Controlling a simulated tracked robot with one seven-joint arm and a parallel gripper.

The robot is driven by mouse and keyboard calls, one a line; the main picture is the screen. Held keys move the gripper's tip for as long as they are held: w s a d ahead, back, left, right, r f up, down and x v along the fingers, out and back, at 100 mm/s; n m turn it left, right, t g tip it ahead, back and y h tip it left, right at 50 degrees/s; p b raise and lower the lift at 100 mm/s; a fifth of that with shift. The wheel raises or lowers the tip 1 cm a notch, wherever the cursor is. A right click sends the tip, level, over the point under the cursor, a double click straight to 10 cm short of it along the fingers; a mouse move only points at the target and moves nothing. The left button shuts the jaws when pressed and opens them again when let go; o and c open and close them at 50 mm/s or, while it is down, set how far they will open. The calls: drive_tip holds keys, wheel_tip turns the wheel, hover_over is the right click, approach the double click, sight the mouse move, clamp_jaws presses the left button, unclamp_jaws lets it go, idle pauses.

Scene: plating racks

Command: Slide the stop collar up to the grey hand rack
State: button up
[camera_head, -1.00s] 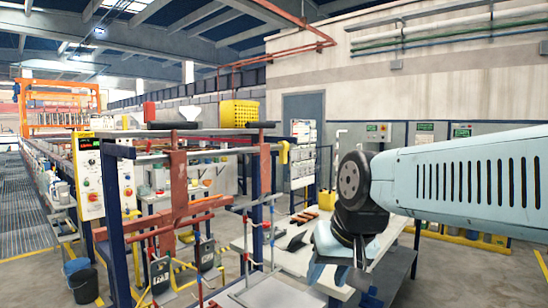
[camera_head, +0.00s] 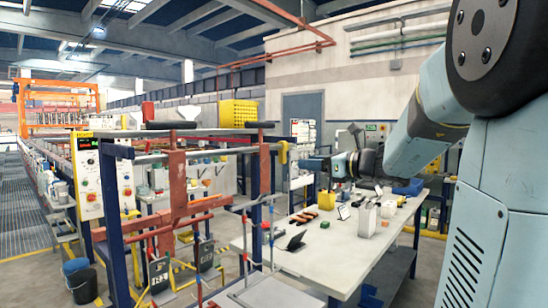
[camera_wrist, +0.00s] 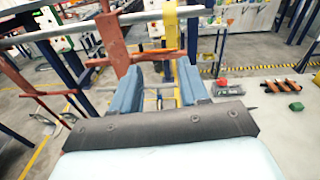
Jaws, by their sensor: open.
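A yellow collar (camera_head: 283,152) sits around the right end of the grey horizontal bar (camera_head: 225,151); I take it as the stop collar. In the wrist view the collar (camera_wrist: 171,30) hangs down just beyond my fingers. My gripper (camera_head: 298,165) is level with the bar, just right of the collar. In the wrist view its two blue fingers (camera_wrist: 160,82) are apart, with nothing held between them. Red-brown hangers (camera_head: 178,185) stand at the bar, left of the collar. I cannot clearly pick out a grey hand rack.
A white worktable (camera_head: 345,243) with small items stands right of the bar frame. A blue post (camera_head: 115,225) carries the frame's left side. A black bucket (camera_head: 82,285) stands on the floor at the lower left.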

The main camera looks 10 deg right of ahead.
sight(285, 156)
drive_tip(key=shift+m+t, duration=0.4)
drive_tip(key=shift+m, duration=0.2)
drive_tip(key=x, duration=0.4)
drive_tip(key=d+x, duration=0.1)
drive_tip(key=x, duration=0.4)
drive_tip(key=w+x, duration=0.1)
drive_tip(key=x, duration=0.3)
drive_tip(key=shift+w+r, duration=0.25)
drive_tip(key=shift+w, duration=0.05)
drive_tip(key=shift+c, duration=0.2)
clamp_jaws()
